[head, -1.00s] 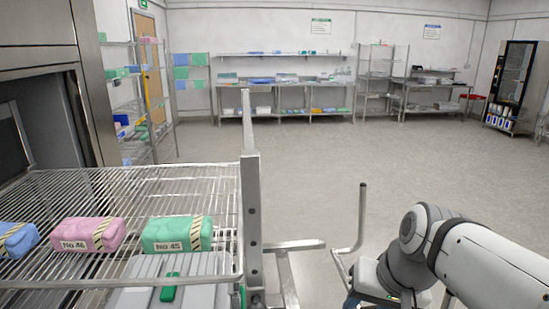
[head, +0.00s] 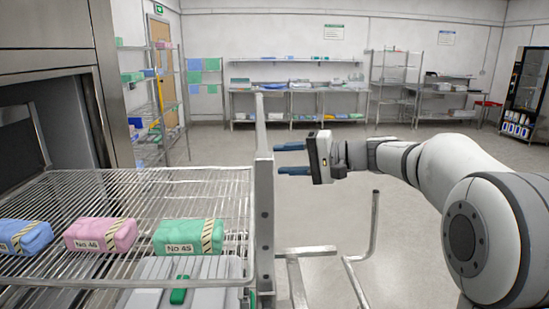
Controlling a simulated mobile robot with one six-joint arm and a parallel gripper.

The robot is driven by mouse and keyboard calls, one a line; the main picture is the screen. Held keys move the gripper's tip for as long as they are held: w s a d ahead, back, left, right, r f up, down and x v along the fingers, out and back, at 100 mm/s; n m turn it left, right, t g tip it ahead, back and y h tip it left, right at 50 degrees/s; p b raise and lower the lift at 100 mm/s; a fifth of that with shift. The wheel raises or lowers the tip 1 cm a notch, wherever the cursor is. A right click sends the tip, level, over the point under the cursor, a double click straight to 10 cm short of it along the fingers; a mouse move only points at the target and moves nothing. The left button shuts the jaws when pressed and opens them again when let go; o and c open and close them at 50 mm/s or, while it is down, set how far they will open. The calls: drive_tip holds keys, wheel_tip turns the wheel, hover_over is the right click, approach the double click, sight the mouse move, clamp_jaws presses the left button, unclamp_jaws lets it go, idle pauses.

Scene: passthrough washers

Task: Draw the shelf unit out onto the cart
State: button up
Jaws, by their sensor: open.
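The shelf unit (head: 150,180) is a wire rack at the left, reaching out of the washer's open chamber (head: 45,135). A blue pack (head: 28,236), a pink pack labelled No 46 (head: 100,235) and a green pack labelled No 45 (head: 188,237) lie on its shelf. A grey upright post (head: 264,205) stands at the rack's right end. The cart's metal tube frame (head: 292,252) shows low beside the post; the rest of the cart is hidden or out of view. My gripper (head: 292,159) is open and empty, its blue fingers pointing left toward the post; I cannot tell if they touch it.
Stocked wire shelving (head: 160,95) stands beyond the washer. Steel benches (head: 295,100) line the back wall and a dark cabinet (head: 522,90) stands far right. A bent metal handle (head: 372,235) rises right of the cart frame.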

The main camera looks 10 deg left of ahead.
drive_tip(key=x, duration=0.4)
drive_tip(key=shift+p, duration=0.4)
drive_tip(key=shift+c, duration=0.4)
